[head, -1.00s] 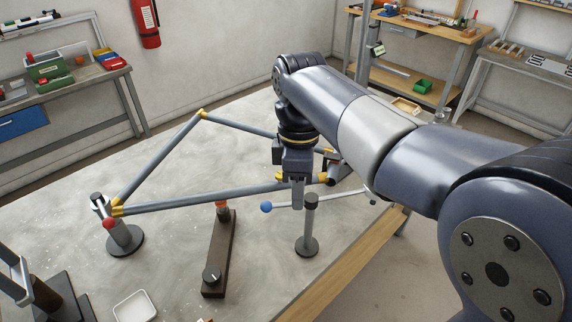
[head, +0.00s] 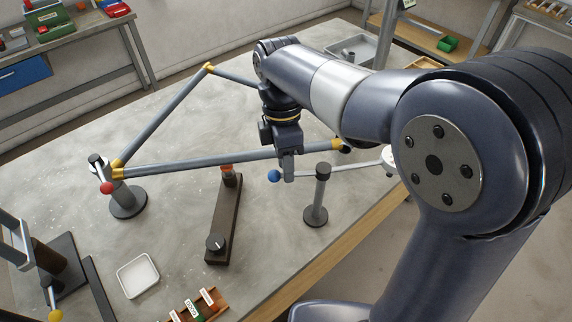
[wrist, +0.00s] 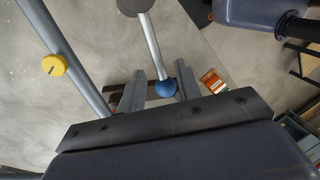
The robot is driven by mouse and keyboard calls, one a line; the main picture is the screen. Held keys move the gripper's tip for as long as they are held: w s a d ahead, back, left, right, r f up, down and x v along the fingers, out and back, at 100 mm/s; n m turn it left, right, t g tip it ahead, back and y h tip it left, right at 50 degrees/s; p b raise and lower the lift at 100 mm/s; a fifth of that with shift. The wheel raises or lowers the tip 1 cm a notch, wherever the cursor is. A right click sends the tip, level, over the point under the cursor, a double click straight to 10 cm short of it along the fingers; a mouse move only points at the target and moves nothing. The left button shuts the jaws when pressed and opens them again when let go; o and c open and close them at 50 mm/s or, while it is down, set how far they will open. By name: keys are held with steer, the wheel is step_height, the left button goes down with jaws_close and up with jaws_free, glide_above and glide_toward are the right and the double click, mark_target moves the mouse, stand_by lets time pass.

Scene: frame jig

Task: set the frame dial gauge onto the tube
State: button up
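The dial gauge's white dial (head: 389,157) is at the right end of a thin rod (head: 348,168). The rod crosses a short post (head: 318,198) on a round base. A blue ball (head: 274,175) is at its other end. The grey frame tube (head: 205,162) runs behind the ball, apart from the dial. My gripper (head: 288,179) is beside the ball at the near side of the tube. In the wrist view its fingers (wrist: 156,92) are open, with the blue ball (wrist: 166,88) between them, nearer the right finger. I cannot tell whether they touch.
A dark bar with a knob (head: 223,220) stands left of the post. A red-ball clamp post (head: 125,195) is at the frame's left corner. A white tray (head: 138,275) and a wooden rack (head: 198,305) are at the front. Bare table lies inside the frame.

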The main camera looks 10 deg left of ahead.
steer(key=shift+s+d+f, duration=0.1)
steer(key=shift+f, duration=0.5)
jaws_close()
